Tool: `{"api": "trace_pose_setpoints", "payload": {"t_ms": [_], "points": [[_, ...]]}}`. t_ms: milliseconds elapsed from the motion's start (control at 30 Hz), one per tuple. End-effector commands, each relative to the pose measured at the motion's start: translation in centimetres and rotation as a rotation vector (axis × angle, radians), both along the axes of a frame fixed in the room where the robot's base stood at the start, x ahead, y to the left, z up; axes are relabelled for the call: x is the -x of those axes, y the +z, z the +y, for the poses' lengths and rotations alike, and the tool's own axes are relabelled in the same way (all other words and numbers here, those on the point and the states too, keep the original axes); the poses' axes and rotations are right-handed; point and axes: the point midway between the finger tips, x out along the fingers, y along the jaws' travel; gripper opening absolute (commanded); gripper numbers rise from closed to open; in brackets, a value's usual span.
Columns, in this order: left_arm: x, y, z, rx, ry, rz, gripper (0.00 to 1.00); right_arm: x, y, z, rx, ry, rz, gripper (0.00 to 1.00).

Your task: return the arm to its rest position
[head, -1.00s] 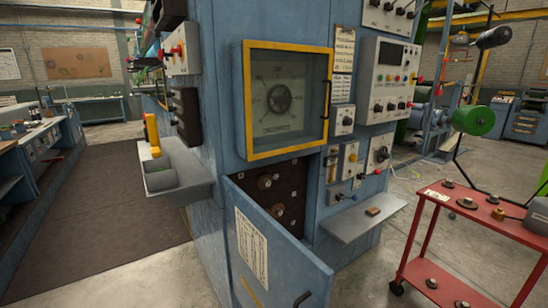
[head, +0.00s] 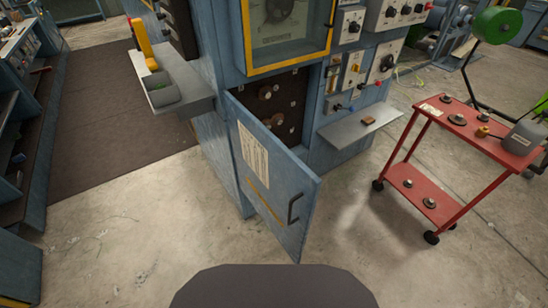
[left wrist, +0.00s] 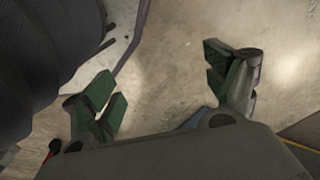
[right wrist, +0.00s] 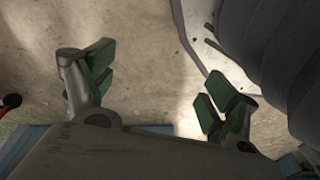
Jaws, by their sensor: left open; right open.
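My left gripper (left wrist: 165,85) is open and empty in the left wrist view, its green-padded fingers apart above bare concrete floor. My right gripper (right wrist: 160,88) is open and empty in the right wrist view, also over the floor. Neither gripper shows in the head view. The dark rounded shape at the bottom of the head view is part of my own body.
A blue machine cabinet (head: 215,105) stands ahead with its lower door (head: 285,190) swung open toward me. A grey shelf (head: 345,130) is on its front. A red cart (head: 440,135) stands at right. Concrete floor (head: 120,240) is clear at front left.

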Motion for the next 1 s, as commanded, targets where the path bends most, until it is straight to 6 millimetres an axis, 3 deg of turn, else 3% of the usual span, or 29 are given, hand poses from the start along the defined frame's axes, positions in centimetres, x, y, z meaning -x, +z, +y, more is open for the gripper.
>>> {"api": "trace_pose_setpoints", "payload": {"t_ms": [1000], "points": [[10.1,0.7,3.4,-0.032,-0.002,0.036,0.86,10.1,0.7,-3.4,0.032,0.002,0.036,0.87]]}}
